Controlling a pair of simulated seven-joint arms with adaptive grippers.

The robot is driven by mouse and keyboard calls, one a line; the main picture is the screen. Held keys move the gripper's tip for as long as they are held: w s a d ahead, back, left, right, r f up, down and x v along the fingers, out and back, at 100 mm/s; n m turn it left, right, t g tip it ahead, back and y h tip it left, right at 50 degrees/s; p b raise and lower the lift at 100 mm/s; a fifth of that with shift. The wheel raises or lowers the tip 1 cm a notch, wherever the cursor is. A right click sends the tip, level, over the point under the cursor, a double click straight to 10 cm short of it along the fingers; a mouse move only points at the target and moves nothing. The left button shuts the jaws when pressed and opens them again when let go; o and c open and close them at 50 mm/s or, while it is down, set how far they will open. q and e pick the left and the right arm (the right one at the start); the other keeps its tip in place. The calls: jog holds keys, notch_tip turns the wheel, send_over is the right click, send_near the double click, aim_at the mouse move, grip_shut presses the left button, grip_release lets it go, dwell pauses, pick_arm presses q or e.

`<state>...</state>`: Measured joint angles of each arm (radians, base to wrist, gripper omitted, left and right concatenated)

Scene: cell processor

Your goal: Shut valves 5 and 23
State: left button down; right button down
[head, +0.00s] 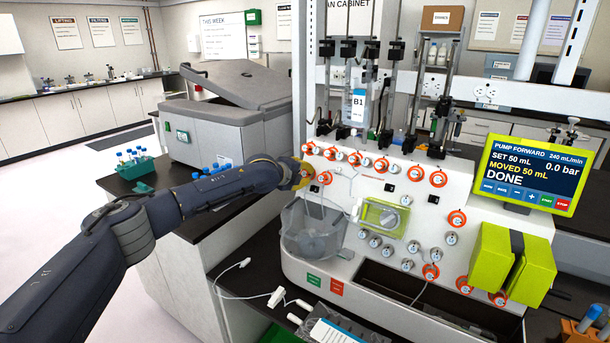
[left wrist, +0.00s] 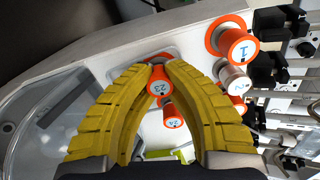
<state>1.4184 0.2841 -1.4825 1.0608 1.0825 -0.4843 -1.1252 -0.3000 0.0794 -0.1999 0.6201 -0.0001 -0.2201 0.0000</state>
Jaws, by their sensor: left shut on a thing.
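My left gripper (head: 297,173) reaches the left end of the white panel. In the left wrist view its yellow fingers (left wrist: 160,72) are shut on valve 23 (left wrist: 159,87), a knob with an orange collar and a white face. In the head view the fingers mostly hide that valve. Valve 5 is not identifiable; the numbers on the upper row of valves (head: 354,159) are too small to read, and that row mixes orange-collared and pale knobs. My right gripper is not in view.
Valve 24 (left wrist: 172,122) sits close to the held valve, and valve 1 (left wrist: 235,43) is to its upper right. A clear container (head: 312,235) hangs below the gripper. The pump screen (head: 527,172) reads DONE, 50 mL moved, 0.0 bar. Yellow-green blocks (head: 490,265) jut out at right.

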pick_arm(q)
jog(key=shift+d, duration=0.1)
jog(key=c, duration=1.2)
grip_release()
jog(key=shift+s, duration=0.1)
jog(key=shift+v, duration=6)
